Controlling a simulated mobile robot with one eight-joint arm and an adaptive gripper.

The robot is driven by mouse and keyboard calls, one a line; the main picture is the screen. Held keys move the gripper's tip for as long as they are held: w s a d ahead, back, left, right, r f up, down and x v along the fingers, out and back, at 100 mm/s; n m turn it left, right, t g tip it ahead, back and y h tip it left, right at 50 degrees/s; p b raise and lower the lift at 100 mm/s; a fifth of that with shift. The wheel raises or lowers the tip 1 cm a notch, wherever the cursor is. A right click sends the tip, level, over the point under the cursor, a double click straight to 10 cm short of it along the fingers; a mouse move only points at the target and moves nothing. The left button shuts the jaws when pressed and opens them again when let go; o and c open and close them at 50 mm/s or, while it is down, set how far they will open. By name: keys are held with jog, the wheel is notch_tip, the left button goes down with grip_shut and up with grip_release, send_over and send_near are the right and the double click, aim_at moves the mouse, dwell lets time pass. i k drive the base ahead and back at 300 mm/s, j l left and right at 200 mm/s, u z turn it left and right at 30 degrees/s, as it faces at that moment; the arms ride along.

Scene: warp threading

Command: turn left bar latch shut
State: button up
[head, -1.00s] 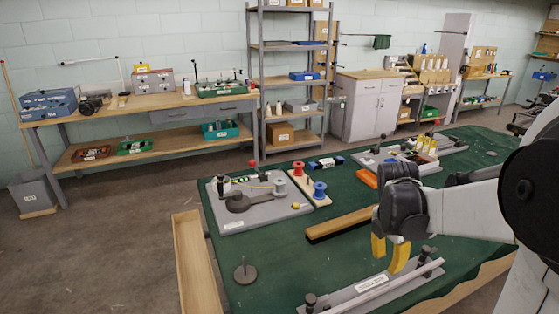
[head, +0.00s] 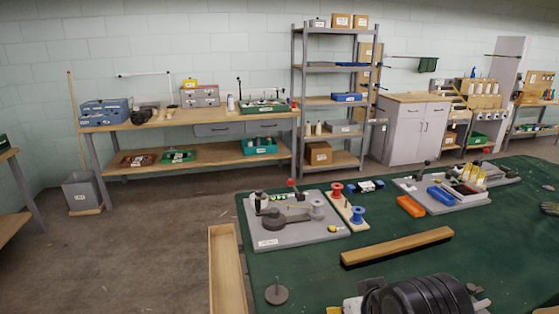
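My gripper (head: 334,310) is at the bottom edge of the head view. Only a small yellow piece of it shows, and the black wrist of my arm (head: 420,296) covers the space beside it. Whether the fingers are open or shut is not visible. The grey bar fixture is mostly hidden behind my wrist and cut off by the lower edge. A dark knob at its right end (head: 471,288) shows beside the wrist. The left bar latch cannot be made out, so its position is unclear.
A wooden bar (head: 398,246) lies on the green table (head: 330,270) beyond my wrist. A grey board with a dark mechanism (head: 290,234), spools and an orange block (head: 410,206) stand farther back. A round weight with a pin (head: 276,293) is near the left edge.

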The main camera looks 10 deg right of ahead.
aim_at(472, 289)
jog(key=l+z, duration=0.1)
jog(key=z, duration=0.35)
jog(key=l+z, duration=0.1)
jog(key=z, duration=0.35)
jog(key=l+z, duration=0.1)
jog(key=z, duration=0.35)
jog(key=i+j+z, duration=0.3)
jog(key=i+j, duration=0.15)
